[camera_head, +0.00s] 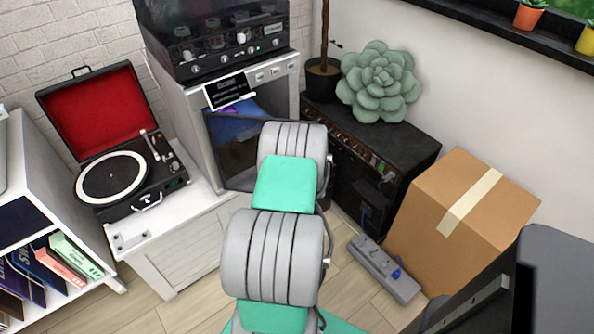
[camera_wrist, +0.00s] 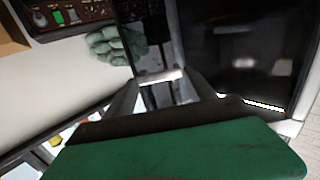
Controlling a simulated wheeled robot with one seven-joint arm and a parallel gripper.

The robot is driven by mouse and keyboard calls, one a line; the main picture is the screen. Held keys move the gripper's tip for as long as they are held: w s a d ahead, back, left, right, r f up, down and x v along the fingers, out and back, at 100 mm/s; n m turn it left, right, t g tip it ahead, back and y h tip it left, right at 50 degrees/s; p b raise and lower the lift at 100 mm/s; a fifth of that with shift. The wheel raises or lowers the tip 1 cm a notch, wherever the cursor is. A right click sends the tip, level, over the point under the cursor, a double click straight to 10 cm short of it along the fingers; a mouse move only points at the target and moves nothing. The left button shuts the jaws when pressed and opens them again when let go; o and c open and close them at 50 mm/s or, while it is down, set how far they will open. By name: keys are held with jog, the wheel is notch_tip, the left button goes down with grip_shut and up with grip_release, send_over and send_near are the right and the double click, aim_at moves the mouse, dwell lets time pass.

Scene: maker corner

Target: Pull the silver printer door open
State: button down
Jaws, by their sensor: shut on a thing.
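The silver printer (camera_head: 174,100) stands at the back, left of centre in the head view, with a dark front; my arm covers part of it. In the wrist view, the dark, see-through door (camera_wrist: 146,35) appears angled beside the printer's dark interior (camera_wrist: 240,50), so it looks partly open; how far I cannot tell. My gripper (camera_wrist: 160,85) is shut on the door's pale handle (camera_wrist: 160,77), which shows between the fingers. My gripper and the handle are hidden behind my arm in the head view.
A black unit (camera_head: 215,40) sits on the printer. A record player (camera_head: 115,150) stands left on a white cabinet (camera_head: 180,235). To the right are a black amplifier (camera_head: 400,150), a green succulent (camera_head: 380,82), a cardboard box (camera_head: 470,210) and a power strip (camera_head: 384,270) on the floor.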

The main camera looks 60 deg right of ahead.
dwell(0.3)
jog(key=shift+c, duration=1.6)
grip_release()
